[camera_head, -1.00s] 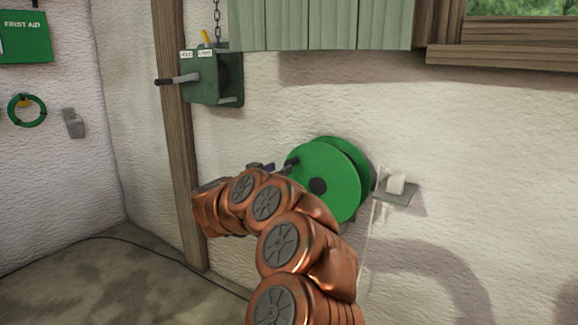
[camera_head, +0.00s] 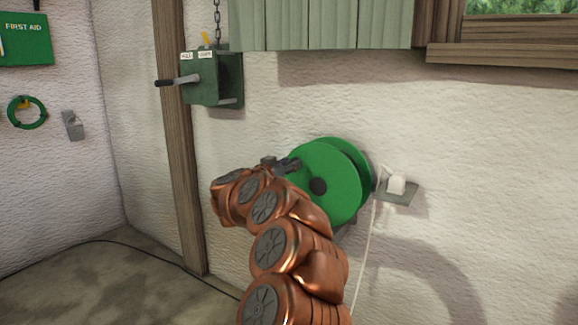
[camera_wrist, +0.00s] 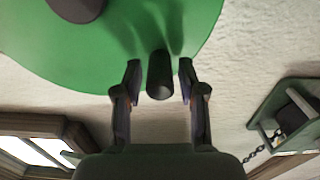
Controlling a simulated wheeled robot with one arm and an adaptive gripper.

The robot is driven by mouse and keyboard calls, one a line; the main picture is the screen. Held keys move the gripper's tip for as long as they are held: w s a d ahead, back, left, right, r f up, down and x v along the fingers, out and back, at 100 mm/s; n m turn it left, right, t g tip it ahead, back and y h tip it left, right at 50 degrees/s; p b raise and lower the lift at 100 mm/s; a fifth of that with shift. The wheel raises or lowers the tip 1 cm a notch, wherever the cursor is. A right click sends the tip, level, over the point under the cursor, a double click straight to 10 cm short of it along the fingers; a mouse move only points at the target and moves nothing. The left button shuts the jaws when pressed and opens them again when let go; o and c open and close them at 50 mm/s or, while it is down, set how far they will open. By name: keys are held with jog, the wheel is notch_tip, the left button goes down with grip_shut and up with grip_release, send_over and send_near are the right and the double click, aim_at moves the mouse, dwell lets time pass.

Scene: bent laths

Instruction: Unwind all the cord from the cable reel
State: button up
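The green cable reel (camera_head: 328,185) is mounted on the white wall, with a dark hub at its centre. Its dark crank handle (camera_wrist: 160,75) sticks out near the edge of the green disc in the wrist view. My gripper (camera_wrist: 160,78) is open, with one finger on each side of the handle and a small gap showing on both sides. In the head view my gripper (camera_head: 284,164) is at the reel's upper left edge. White cord (camera_head: 366,250) hangs down from the reel's right side. How much cord is on the drum is hidden by the disc.
A small grey shelf (camera_head: 402,194) with a white piece (camera_head: 396,184) is just right of the reel. A green winch box (camera_head: 212,78) with a crank and chain is at upper left beside a wooden post (camera_head: 184,150). Green-grey boards (camera_head: 320,24) hang above.

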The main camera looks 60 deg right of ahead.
grip_shut()
jog(key=shift+r, duration=0.1)
dwell(0.4)
